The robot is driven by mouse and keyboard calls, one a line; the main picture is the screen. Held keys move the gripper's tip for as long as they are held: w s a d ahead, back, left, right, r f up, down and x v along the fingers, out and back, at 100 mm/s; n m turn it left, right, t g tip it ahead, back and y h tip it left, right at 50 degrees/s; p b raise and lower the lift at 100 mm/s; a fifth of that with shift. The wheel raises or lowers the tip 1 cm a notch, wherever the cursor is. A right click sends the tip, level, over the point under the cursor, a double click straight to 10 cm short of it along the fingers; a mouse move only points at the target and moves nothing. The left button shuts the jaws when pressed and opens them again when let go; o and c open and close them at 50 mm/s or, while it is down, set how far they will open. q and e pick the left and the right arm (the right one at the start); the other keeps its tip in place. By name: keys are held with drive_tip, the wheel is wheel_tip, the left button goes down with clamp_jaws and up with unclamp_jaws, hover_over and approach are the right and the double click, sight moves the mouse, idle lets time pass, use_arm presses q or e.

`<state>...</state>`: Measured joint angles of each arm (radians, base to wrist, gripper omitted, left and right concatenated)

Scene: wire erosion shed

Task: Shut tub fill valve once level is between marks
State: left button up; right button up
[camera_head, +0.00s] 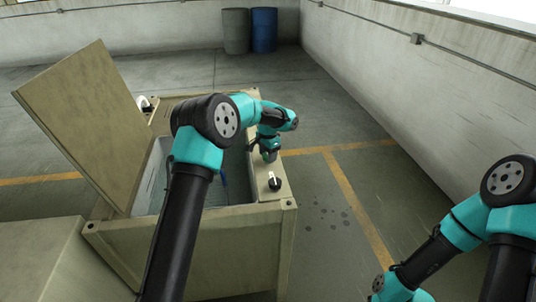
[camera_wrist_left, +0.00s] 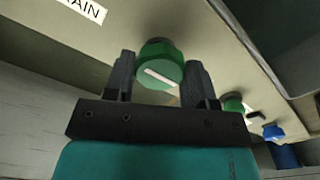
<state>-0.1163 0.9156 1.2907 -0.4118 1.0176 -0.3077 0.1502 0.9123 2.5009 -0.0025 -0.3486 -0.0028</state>
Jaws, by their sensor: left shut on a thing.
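In the head view my left gripper (camera_head: 268,154) is down at the right-hand ledge of the open tan tub cabinet (camera_head: 190,245). In the left wrist view its two dark fingers stand on either side of a round green knob (camera_wrist_left: 158,72) with a white line across its face, and it is shut on that knob. A white label (camera_wrist_left: 85,9) ending in "AIN" is on the panel above left. The grey tub (camera_head: 155,172) is partly hidden by my left arm; its level and marks cannot be read. My right gripper is out of view.
A dark knob with a white pointer (camera_head: 274,183) sits on the ledge in front of my left gripper. Another green knob (camera_wrist_left: 234,104) and a blue knob (camera_wrist_left: 272,132) show in the wrist view. The raised lid (camera_head: 85,120) stands at left. Floor to the right is clear.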

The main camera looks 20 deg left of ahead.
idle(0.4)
use_arm(q)
drive_tip(key=o, duration=0.9)
drive_tip(key=shift+r, duration=0.15)
wheel_tip(320, 180, up, 17)
drive_tip(key=shift+r, duration=0.1)
idle(0.3)
